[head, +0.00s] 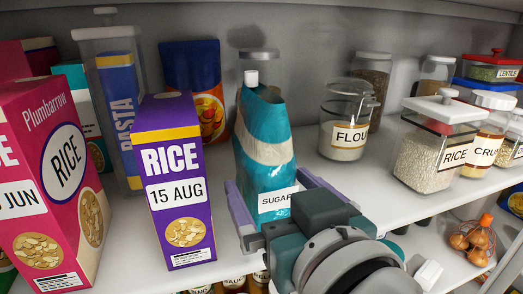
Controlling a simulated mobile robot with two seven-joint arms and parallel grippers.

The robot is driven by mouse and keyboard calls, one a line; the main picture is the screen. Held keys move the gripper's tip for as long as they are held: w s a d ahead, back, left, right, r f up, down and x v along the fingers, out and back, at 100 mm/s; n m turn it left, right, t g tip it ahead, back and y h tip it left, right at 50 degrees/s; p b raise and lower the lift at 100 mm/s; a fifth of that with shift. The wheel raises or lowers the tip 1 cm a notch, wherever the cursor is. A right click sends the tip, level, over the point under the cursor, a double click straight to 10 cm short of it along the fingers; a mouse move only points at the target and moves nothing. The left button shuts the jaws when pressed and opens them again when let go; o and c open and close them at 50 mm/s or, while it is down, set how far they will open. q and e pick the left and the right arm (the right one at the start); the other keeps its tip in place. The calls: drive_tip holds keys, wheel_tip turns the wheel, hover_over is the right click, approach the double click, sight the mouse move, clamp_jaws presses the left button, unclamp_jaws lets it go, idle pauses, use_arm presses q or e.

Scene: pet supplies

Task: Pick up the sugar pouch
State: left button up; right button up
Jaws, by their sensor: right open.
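The sugar pouch (263,138) is teal with a cream wavy band, a white cap and a white label reading SUGAR. It stands on the white shelf, leaning slightly. My right gripper (275,190) comes in from the lower right and is open. Its two fingers lie on the left and right sides of the pouch's lower part. I cannot tell whether they touch it. The gripper body hides the foot of the pouch. My left gripper is not in view.
A purple rice box (173,182) stands close left of the pouch, with a pink rice box (45,185) further left. A flour jar (346,122) and a rice container (436,145) stand to the right. The shelf (330,180) is bare between pouch and containers.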

drive_tip(key=shift+x, duration=2)
drive_tip(key=shift+d, duration=0.1)
drive_tip(key=c, duration=1.3)
drive_tip(key=shift+r, duration=0.15)
drive_tip(key=shift+c, duration=0.8)
